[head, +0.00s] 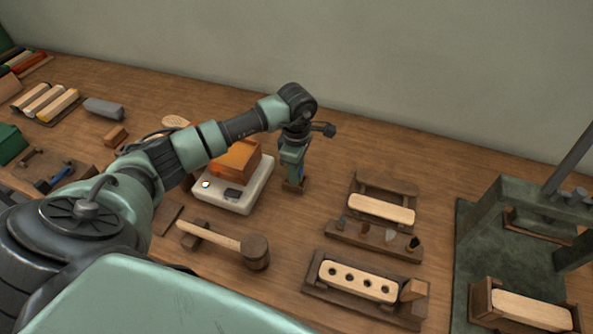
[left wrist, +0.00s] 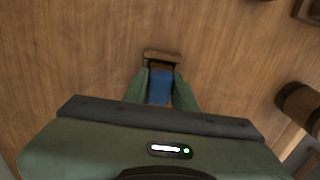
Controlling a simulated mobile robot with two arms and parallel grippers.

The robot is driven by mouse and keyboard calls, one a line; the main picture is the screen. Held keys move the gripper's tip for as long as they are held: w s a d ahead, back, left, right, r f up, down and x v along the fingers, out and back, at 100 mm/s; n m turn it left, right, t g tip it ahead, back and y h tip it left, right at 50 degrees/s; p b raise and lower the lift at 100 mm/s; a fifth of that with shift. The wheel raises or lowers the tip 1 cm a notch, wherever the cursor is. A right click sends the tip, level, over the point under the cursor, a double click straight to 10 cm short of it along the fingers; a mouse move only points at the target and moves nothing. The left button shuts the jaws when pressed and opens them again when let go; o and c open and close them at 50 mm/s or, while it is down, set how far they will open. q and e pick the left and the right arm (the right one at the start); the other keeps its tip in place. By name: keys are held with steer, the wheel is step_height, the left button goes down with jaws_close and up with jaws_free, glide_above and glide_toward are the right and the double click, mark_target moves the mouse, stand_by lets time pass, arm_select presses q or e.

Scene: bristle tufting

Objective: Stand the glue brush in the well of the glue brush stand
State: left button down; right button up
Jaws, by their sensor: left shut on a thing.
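In the left wrist view the blue glue brush (left wrist: 159,88) shows between the two green fingers (left wrist: 160,76). A small brown wooden piece, apparently the glue brush stand (head: 293,187), is right below the fingertips; it also shows in the left wrist view (left wrist: 162,55), just beyond them. The brush's lower end and the stand's well are hidden, so I cannot tell whether the brush is in it. My right gripper is not in view.
A white scale (head: 262,187) with an orange-brown block (head: 236,160) stands left of the gripper. A wooden mallet (head: 255,252) lies in front. Wooden racks (head: 345,238) and a green press (head: 480,225) are to the right. Bare bench lies between gripper and racks.

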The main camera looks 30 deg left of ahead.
arm_select(q)
steer(key=shift+f, duration=0.15)
steer(key=c, duration=0.7)
jaws_free()
steer(key=shift+o, duration=0.2)
steer(key=shift+r+p, duration=1.95)
steer(key=shift+r, duration=1.6)
steer(key=shift+f, duration=0.1)
